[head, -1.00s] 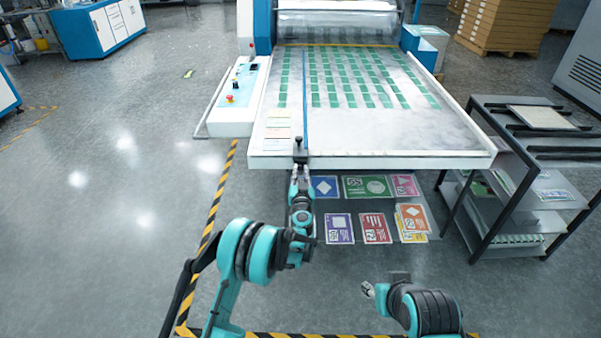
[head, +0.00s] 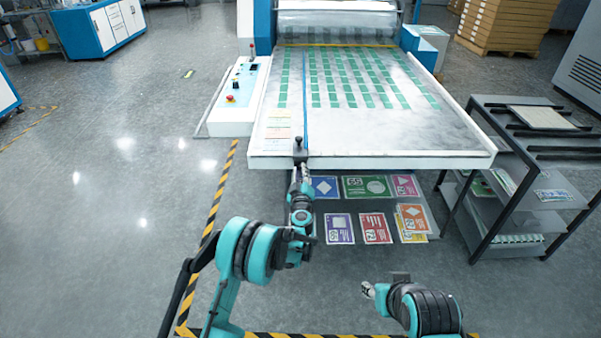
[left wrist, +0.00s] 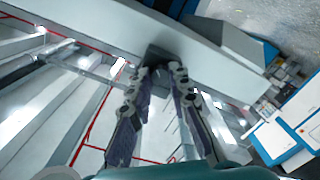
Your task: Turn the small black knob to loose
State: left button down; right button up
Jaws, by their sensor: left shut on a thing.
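The small black knob (head: 299,142) sits at the front edge of the machine's feed table (head: 400,162), at the near end of a blue strip (head: 306,95). My left gripper (head: 302,164) comes up from below, its fingers at the knob. In the left wrist view both fingers of my left gripper (left wrist: 162,72) close on a dark block-like part, the knob (left wrist: 158,54); the fingers hide some of it. My right gripper (head: 368,289) is low in the head view, away from the table, too small to tell its opening.
A control panel (head: 240,88) with a red button is left of the feed table. Coloured printed sheets (head: 375,228) lie below the table's front edge. A dark rack (head: 520,150) with shelves stands at right. The floor at left is clear.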

pick_arm(q)
jog(key=n, duration=1)
jog(key=shift+n, duration=0.4)
jog(key=shift+n+h, duration=0.4)
jog(key=shift+n, duration=1.3)
jog(key=c, duration=1.4)
grip_release()
jog(key=shift+f, duration=0.1)
